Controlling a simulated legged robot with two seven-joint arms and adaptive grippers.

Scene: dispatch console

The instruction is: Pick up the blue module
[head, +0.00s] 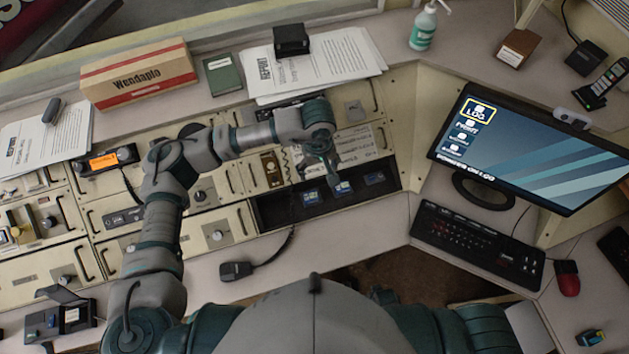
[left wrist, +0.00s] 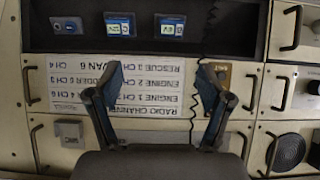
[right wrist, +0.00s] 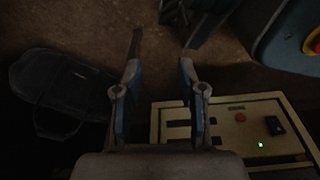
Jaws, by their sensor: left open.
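Several small modules sit in the dark recessed bay (head: 270,212) of the console. Two show blue faces with pale labels: the left blue module (head: 311,197) and the middle blue module (head: 342,188). A darker module (head: 374,178) lies to their right. In the left wrist view, two labelled blue modules (left wrist: 119,27) (left wrist: 169,28) and the darker one (left wrist: 66,26) show at the top. I cannot tell which blue one is meant. My left gripper (head: 331,172) is open and empty, close above the bay's edge. My right gripper (right wrist: 159,75) is open and empty, over the floor.
A coiled cord runs through the bay to a handset (head: 236,270) on the desk. A monitor (head: 530,150) and keyboard (head: 476,245) stand at the right. An open dark case (head: 58,318) lies at lower left. A small blue-green item (head: 590,338) lies at lower right.

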